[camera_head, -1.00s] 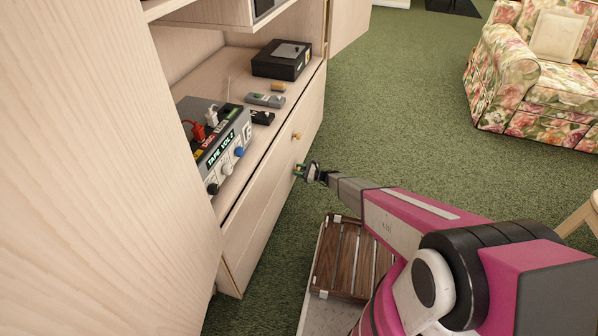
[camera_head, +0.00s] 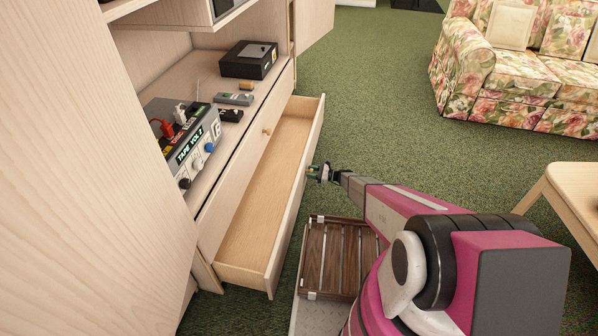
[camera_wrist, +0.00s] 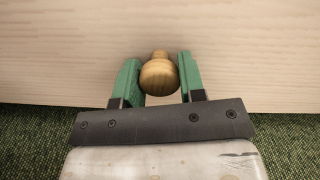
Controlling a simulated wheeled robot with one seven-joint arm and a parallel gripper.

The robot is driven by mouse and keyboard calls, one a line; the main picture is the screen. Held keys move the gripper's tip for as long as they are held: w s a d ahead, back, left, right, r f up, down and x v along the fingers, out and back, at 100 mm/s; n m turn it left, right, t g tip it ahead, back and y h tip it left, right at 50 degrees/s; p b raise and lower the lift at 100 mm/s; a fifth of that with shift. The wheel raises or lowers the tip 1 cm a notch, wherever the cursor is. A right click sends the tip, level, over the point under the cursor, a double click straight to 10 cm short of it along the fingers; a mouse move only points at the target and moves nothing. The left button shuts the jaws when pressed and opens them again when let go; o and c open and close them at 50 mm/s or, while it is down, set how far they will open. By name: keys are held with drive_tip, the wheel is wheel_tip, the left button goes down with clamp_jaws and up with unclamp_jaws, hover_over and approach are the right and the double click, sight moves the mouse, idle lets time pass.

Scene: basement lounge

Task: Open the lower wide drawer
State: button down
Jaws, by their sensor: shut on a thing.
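The lower wide drawer (camera_head: 262,205) of the pale wood cabinet is pulled partly out, and its inside looks empty. My gripper (camera_head: 316,172) is at the outer face of its front panel. In the wrist view the green fingers of my gripper (camera_wrist: 159,78) stand either side of a round wooden knob (camera_wrist: 159,75) on the drawer front (camera_wrist: 60,50). The gripper is shut on this knob. In the head view the knob is hidden by the fingers.
The upper drawer is closed, with its own knob (camera_head: 267,131). A tape device (camera_head: 180,140), a black box (camera_head: 249,60) and small items lie on the cabinet top. A slatted wooden rack (camera_head: 335,255) is beside the drawer. A floral sofa (camera_head: 520,75) and wooden table (camera_head: 570,185) stand right.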

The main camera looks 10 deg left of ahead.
drive_tip(key=shift+s+d, duration=0.1)
drive_tip(key=shift+d, duration=1.4)
drive_tip(key=c, duration=0.7)
unclamp_jaws()
drive_tip(key=d, duration=1)
drive_tip(key=shift+s+d, duration=0.35)
drive_tip(key=shift+s, duration=0.1)
